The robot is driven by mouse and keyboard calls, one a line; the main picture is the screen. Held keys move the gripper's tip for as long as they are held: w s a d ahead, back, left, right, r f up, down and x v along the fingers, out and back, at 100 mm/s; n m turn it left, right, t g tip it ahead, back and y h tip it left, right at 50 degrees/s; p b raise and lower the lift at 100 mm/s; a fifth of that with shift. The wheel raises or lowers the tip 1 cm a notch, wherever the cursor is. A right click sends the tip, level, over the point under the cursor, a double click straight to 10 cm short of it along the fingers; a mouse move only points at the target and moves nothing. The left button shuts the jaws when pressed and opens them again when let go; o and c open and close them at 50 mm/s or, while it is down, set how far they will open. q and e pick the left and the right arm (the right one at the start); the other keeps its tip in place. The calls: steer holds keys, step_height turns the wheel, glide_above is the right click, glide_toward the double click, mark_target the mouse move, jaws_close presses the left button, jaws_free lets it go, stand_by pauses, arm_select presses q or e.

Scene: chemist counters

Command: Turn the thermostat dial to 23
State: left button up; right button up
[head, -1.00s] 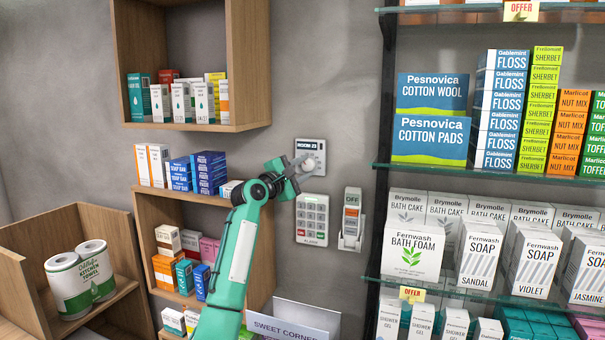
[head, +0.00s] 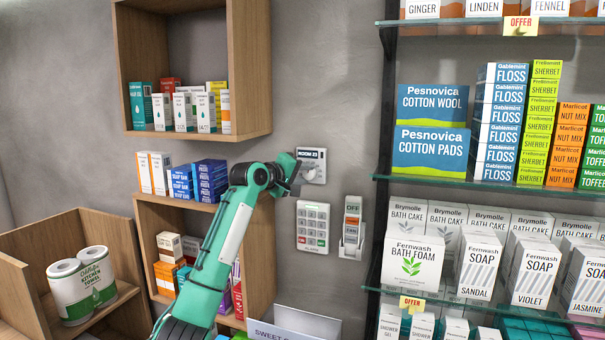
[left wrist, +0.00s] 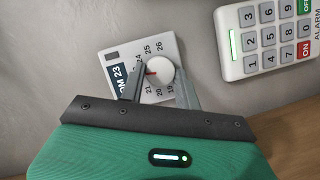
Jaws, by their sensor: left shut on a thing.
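The thermostat (head: 318,170) is a pale plate on the grey wall, with a dark label reading ROOM 23. In the left wrist view its round white dial (left wrist: 160,70) sits between my left gripper's fingers. A red mark on the dial points toward the left finger, between the visible 24 and 21. The numbers there are hidden by the finger, so the exact setting is unclear. My left gripper (left wrist: 156,79) is shut on the dial. In the head view the left gripper (head: 298,170) reaches the thermostat's left side and mostly covers the dial.
An alarm keypad (head: 313,227) is just below the thermostat, with an OFF switch unit (head: 352,228) to its right. Wooden shelves (head: 251,70) with boxes stand left. Stocked glass shelves (head: 480,190) stand right. A SWEET CORNER sign (head: 300,318) is below.

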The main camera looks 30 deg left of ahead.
arm_select(q)
steer(key=shift+r+m, duration=0.2)
steer(key=shift+m, duration=0.2)
stand_by(0.3)
steer(key=o, duration=1)
steer(key=shift+w+f, duration=0.1)
steer(key=shift+f, duration=0.05)
steer(key=shift+s+b, duration=0.35)
steer(key=shift+s, duration=0.25)
steer(key=b+v, duration=0.2)
steer(key=v, duration=0.2)
steer(key=b+v, duration=0.2)
steer(key=v, duration=0.2)
steer(key=b+v, duration=0.2)
steer(key=v, duration=0.2)
steer(key=shift+s+r, duration=0.35)
